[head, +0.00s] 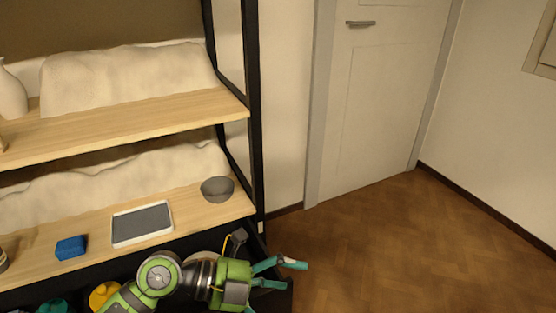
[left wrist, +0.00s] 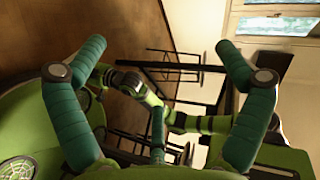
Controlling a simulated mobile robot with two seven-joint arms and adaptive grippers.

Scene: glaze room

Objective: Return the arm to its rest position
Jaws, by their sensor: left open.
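My left arm comes in from the lower left in the head view. Its green gripper with teal fingers (head: 285,275) is in front of the lower shelf's right end and points right. The fingers are apart and I see nothing between them. In the left wrist view the gripper (left wrist: 162,48) also shows open and empty, with its teal fingers spread wide. Green and grey arm links of mine show beyond the fingers there. I cannot make out my right gripper in either view.
The lower shelf (head: 92,232) holds a blue block (head: 71,247), a tray with a grey surface (head: 142,224) and a grey bowl (head: 218,189). A black post (head: 257,120) stands at the rack's right end. The wooden floor (head: 400,235) before the white door (head: 385,95) is clear.

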